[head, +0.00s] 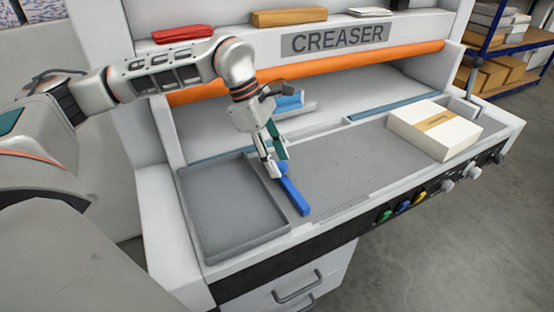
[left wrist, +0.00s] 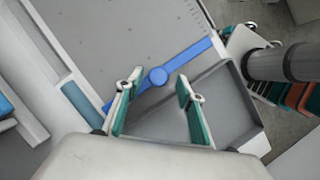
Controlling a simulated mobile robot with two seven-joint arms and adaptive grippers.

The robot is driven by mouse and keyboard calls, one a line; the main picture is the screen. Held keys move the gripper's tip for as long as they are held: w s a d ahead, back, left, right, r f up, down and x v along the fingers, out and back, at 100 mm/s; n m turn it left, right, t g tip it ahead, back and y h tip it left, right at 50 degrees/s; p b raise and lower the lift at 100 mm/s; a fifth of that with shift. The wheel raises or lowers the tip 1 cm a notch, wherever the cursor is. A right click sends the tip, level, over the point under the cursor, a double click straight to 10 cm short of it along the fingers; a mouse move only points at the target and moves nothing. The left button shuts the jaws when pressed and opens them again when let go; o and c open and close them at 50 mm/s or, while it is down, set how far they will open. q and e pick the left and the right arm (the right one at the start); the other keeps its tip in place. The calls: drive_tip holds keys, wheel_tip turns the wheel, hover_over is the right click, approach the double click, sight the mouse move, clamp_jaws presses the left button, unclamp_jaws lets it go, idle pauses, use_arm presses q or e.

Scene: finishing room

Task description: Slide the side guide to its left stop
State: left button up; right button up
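The side guide (head: 296,198) is a blue bar lying across the grey bed of the creaser, just right of the grey tray. Its round knob is mostly behind my fingers in the head view. In the left wrist view the blue bar (left wrist: 191,54) and knob show clearly. My right gripper is in neither view.
The grey tray (head: 206,254) sits at the bed's left end. A white box (head: 467,133) with a tan band stands on the right of the bed. The bed (head: 350,160) between guide and box is clear. Coloured knobs line the front panel. An orange bar (head: 360,60) crosses behind.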

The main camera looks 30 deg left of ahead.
use_arm(q)
drive_tip(key=v, duration=1.1)
drive_tip(key=shift+a+r, duration=0.2)
drive_tip(key=shift+a, duration=0.05)
drive_tip(key=shift+s, duration=0.2)
